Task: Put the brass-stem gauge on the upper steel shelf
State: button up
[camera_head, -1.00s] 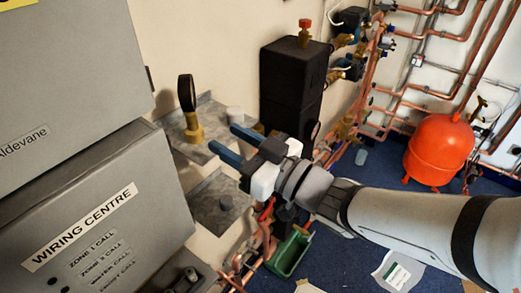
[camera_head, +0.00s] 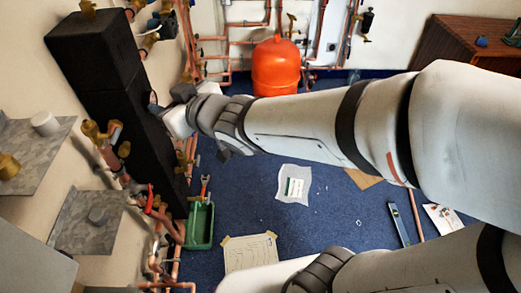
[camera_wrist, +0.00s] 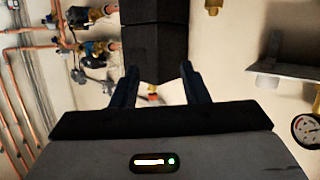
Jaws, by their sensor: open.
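The brass-stem gauge is cut off at the left edge of the head view. Only its brass base (camera_head: 8,166) shows there, on the upper steel shelf (camera_head: 42,158). In the wrist view its round white dial (camera_wrist: 306,130) shows at the right edge, beside the shelf plate (camera_wrist: 285,68). This view appears upside down. My gripper (camera_wrist: 160,72) is open and empty, well away from the gauge. Its two dark fingers flank the tall black column in the wrist view.
The black column (camera_head: 100,55) stands between my gripper and the shelves. A pale knob (camera_head: 45,123) stands on the upper shelf. A lower steel shelf (camera_head: 75,230) holds a grey knob. Copper pipes, a green tray (camera_head: 200,228) and an orange tank (camera_head: 276,68) are nearby.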

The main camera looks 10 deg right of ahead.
jog(key=d+f+m+g+h, duration=0.1)
jog(key=d+f+m+h, duration=0.25)
jog(key=d, duration=0.45)
jog(key=d+f+m+g+h, duration=0.1)
jog(key=d+f+m+h, duration=0.1)
jog(key=d+h, duration=0.45)
jog(key=s+d+f+m+g, duration=0.3)
jog(key=s+d+g, duration=0.3)
jog(key=s+d, duration=0.3)
jog(key=shift+s+d+f+g, duration=0.3)
jog(key=shift+s+f, duration=0.25)
jog(key=shift+s, duration=0.3)
jog(key=shift+m, duration=0.25)
jog(key=shift+c, duration=0.5)
jog(key=shift+a, duration=0.15)
